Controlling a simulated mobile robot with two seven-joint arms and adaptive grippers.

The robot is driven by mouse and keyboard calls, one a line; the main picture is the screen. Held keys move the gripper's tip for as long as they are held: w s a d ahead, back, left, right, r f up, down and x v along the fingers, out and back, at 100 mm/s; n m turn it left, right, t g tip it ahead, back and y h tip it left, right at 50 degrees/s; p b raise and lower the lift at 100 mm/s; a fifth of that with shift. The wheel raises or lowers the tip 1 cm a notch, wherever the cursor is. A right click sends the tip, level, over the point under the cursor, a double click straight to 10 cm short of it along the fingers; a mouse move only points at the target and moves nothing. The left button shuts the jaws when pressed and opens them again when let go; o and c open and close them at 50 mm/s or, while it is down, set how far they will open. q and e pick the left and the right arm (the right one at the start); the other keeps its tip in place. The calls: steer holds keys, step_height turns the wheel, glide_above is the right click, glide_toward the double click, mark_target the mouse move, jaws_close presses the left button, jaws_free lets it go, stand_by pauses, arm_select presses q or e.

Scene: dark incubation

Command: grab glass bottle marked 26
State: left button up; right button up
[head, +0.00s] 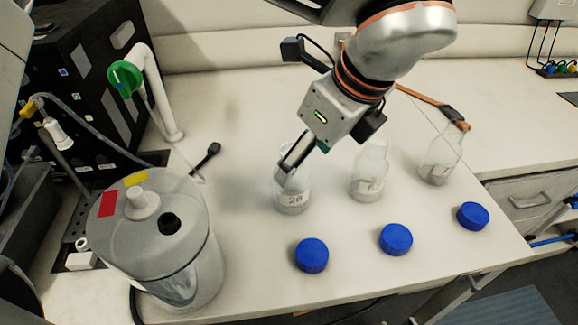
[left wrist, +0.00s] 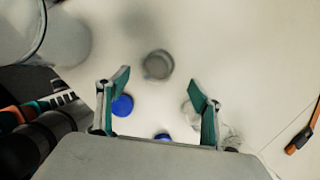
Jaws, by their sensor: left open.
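The clear glass bottle marked 26 (head: 292,197) stands upright and uncapped on the white bench in the head view, leftmost of 3 bottles. Its label is small but looks like 26. My left gripper (head: 291,163) is at the bottle's upper part, its fingers overlapping the neck in the picture. In the left wrist view the bottle (left wrist: 158,65) shows from above as a grey round shape, ahead of and between the spread fingers of my open left gripper (left wrist: 160,86). I cannot tell whether a finger touches it. My right gripper is not in view.
Two more bottles (head: 369,178) (head: 440,163) stand to the right. Blue caps (head: 312,255) (head: 396,239) (head: 472,216) lie in front of the bottles. A large grey lidded vessel (head: 165,240) stands at the left. A black-ended cable (head: 207,154) lies behind it.

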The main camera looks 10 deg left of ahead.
arm_select(q)
steer(key=shift+s+x, duration=0.1)
steer(key=shift+x, duration=0.5)
steer(key=shift+s+x, duration=0.15)
steer(key=shift+x, duration=0.45)
steer(key=x, duration=0.5)
steer(key=shift+a, duration=0.25)
steer(key=c, duration=1.4)
